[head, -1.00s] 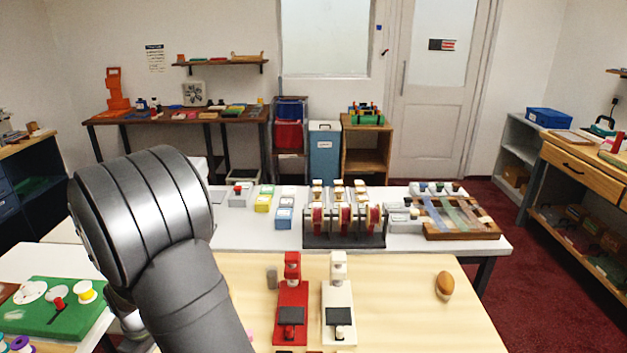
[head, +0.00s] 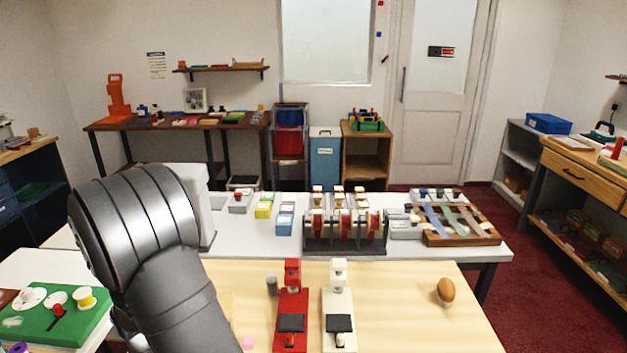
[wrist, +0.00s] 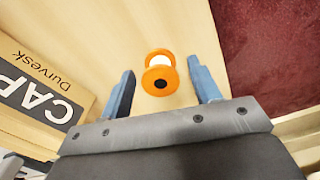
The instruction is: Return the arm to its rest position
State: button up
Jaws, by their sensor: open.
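My gripper (wrist: 163,90) shows in the wrist view with its two blue fingers wide apart and nothing between them touching either one. An orange spool (wrist: 160,74) with a pale core is seen beyond the fingertips, on a light wooden surface. I cannot tell how far below the fingers it is. In the head view my dark grey arm fills the left foreground, and the gripper itself is hidden or out of frame.
A red stand (head: 291,310) and a cream stand (head: 339,310) are on the wooden table, with a brown egg-shaped object (head: 445,290) to their right. A box lettered "CAP" (wrist: 40,90) lies left of the fingers. The table's right part is mostly clear.

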notch_tip(320, 180, up, 4)
jog(key=shift+r, duration=0.15)
jog(key=w+d+r, duration=0.4)
jog(key=d+r, duration=0.3)
jog(key=d, duration=0.4)
jog(key=w+a+r+n, duration=0.2)
jog(key=a, duration=0.8)
jog(key=w+a+r+n, duration=0.1)
jog(key=a+r, duration=0.1)
jog(key=a, duration=0.9)
jog(key=s+a+f+n, duration=0.1)
jog(key=s+a, duration=0.3)
jog(key=a, duration=0.8)
jog(key=shift+f, duration=0.6)
jog(key=shift+s, duration=0.1)
